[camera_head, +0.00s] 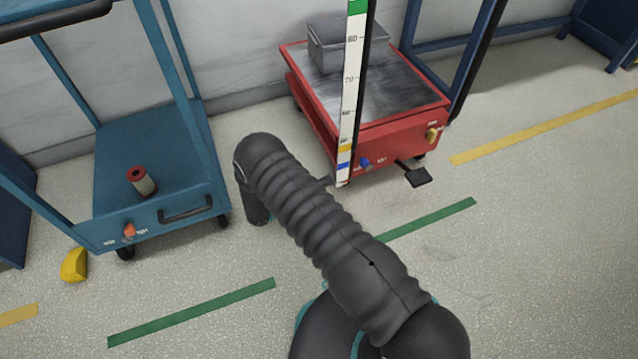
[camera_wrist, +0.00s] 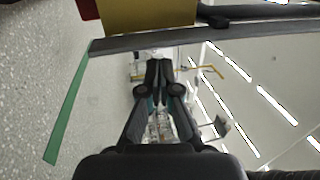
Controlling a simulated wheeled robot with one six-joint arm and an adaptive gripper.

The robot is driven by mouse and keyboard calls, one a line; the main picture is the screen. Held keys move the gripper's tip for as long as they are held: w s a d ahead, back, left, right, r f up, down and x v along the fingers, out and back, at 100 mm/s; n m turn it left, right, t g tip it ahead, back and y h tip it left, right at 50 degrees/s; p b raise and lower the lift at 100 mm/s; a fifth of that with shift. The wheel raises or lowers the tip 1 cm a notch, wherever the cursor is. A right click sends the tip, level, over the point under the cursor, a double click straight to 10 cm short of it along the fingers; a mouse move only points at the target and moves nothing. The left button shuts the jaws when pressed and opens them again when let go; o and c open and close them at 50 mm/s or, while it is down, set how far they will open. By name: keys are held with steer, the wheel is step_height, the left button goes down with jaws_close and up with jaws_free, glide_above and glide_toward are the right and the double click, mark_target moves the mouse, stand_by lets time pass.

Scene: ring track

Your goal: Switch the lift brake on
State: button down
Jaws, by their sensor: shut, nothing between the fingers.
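The red lift cart (camera_head: 392,137) stands right of centre in the head view, with a metal-topped deck. Its front carries a blue knob (camera_head: 365,162), a yellow knob (camera_head: 432,134) and a black pedal (camera_head: 414,174). Small lettering beside the knobs is too small to read, so I cannot tell which is the brake or how it is set. My gripper (camera_wrist: 159,68) is shut and empty in the wrist view, apart from anything close by. In the head view my dark sleeved arm lies left of the lift cart and hides the gripper's fingers.
A tall scale post (camera_head: 350,95) stands before the lift, partly covering it. A grey box (camera_head: 335,45) sits on its deck. A teal cart (camera_head: 110,190) with an orange knob (camera_head: 129,231) and a red-topped roll stands left. A yellow block (camera_head: 74,264) lies on the floor.

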glide_toward(367, 166)
steer(key=x, duration=0.5)
steer(key=shift+w+r, duration=0.35)
steer(key=shift+w, duration=0.1)
steer(key=shift+a+r+p, duration=0.1)
steer(key=shift+r+p, duration=0.05)
steer(key=shift+p, duration=0.25)
